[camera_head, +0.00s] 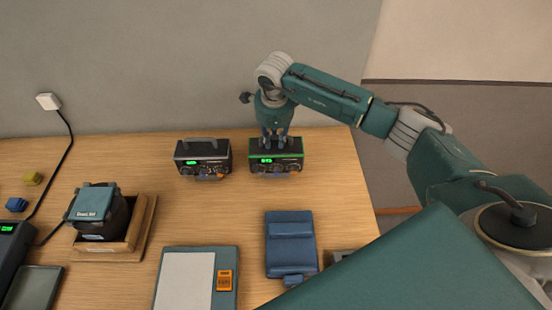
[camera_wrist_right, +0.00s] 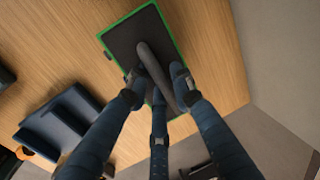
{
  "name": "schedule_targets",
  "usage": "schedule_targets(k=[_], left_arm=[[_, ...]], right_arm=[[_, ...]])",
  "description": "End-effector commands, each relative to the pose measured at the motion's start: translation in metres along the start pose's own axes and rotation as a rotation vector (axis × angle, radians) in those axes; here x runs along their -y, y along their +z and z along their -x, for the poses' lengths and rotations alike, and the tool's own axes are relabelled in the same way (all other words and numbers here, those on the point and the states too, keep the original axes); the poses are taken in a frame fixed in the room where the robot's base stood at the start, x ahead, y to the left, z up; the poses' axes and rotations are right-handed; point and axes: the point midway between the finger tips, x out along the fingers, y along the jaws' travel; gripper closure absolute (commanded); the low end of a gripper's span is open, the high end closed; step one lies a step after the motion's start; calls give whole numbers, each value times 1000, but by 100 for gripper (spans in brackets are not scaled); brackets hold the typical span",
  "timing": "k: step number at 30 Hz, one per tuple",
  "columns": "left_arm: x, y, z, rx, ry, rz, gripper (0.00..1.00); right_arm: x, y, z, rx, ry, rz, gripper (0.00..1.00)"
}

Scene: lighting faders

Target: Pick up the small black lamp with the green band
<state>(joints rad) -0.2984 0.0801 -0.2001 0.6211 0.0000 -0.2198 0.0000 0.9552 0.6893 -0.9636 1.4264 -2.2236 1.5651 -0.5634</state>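The small black lamp with the green band (camera_head: 276,157) is a box with a green-edged top, a green display and knobs on its front. It stands upright at the back right of the wooden table. My right gripper (camera_head: 274,141) is directly above it, fingers pointing down at its top. In the right wrist view, the dark handle of the lamp (camera_wrist_right: 150,58) runs between the blue fingers of my right gripper (camera_wrist_right: 158,84). The fingertips are close on both sides of the handle; whether they press on it I cannot tell. My left gripper is not in view.
A similar black lamp (camera_head: 202,159) with a grey band stands just left. A blue case (camera_head: 290,243) and a teal clipboard-like panel (camera_head: 168,281) lie nearer the front. A teal-topped black item (camera_head: 93,205) sits in a wooden tray (camera_head: 140,228). The wall (camera_head: 180,65) is close behind.

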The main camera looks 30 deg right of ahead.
Motion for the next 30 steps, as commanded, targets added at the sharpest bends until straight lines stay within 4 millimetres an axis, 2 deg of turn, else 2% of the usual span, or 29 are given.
schedule_targets(k=[1, 3, 17, 23, 30], left_arm=[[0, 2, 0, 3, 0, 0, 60], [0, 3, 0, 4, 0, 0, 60], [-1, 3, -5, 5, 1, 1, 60], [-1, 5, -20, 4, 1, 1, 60], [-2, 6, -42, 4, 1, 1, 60]], right_arm=[[0, 0, 0, 0, 0, 0, 91], [0, 0, 0, 1, 0, 0, 100], [6, 2, 13, 7, -9, -2, 100], [13, 2, 44, 9, -14, -2, 100], [24, 2, 102, 9, -14, -2, 100]])
